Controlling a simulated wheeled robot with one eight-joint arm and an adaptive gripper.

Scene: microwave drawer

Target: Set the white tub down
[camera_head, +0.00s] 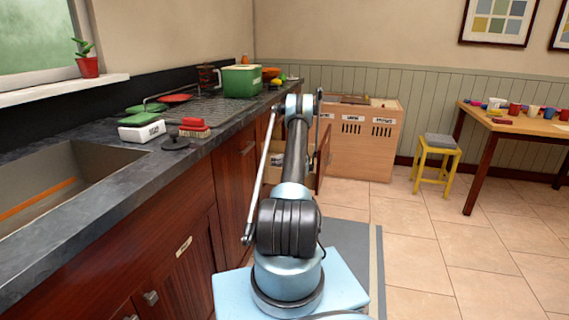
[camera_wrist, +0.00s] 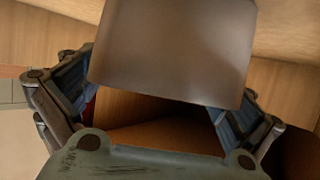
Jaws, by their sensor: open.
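A smooth, shaded grey-brown block, which looks like the white tub (camera_wrist: 172,50), fills the upper middle of the wrist view. My gripper (camera_wrist: 168,85) is open, with one finger at each side of the tub's near end. I cannot tell whether the fingers touch it. What lies under the tub is hidden; brown wooden surfaces surround it. In the head view my arm points away toward an open wooden drawer or cabinet (camera_head: 274,175) at the end of the counter, and my gripper is hidden behind the arm.
An open cabinet door (camera_head: 323,158) stands just right of my arm. The dark counter (camera_head: 225,125) on the left holds a green box (camera_head: 242,81), a labelled white container (camera_head: 142,131) and a brush (camera_head: 194,128). A yellow stool (camera_head: 437,160) and table (camera_head: 520,125) are right. The tiled floor between is clear.

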